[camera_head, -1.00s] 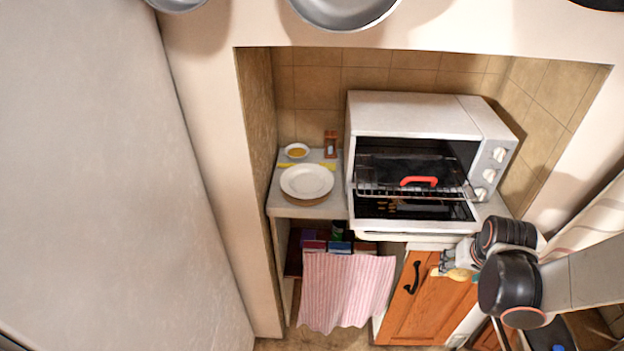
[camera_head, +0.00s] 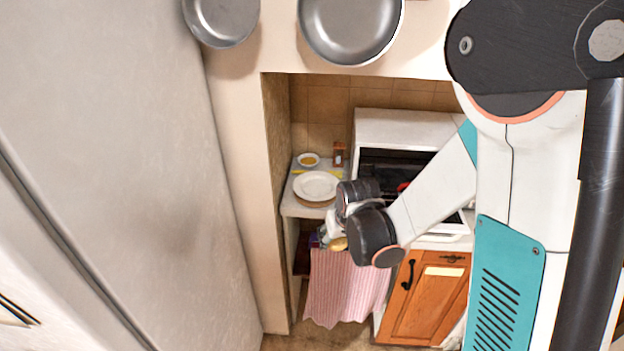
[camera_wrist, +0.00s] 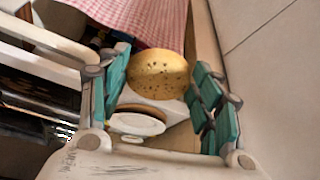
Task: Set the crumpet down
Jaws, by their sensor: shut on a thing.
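The crumpet (camera_wrist: 158,75) is round, golden and full of small holes. In the wrist view it sits between the teal finger pads of my gripper (camera_wrist: 164,90), which is shut on it. In the head view my gripper (camera_head: 333,236) is in front of the counter, to the lower right of the white plate (camera_head: 316,186), with a bit of the crumpet (camera_head: 339,244) showing below it. The plate rests on a brown round base on the counter and looks empty. It also shows in the wrist view (camera_wrist: 138,123), beyond the crumpet and apart from it.
A small bowl (camera_head: 308,160), a brown item (camera_head: 339,154) and a yellow strip lie behind the plate. A pink striped towel (camera_head: 345,288) hangs below; the alcove wall is left.

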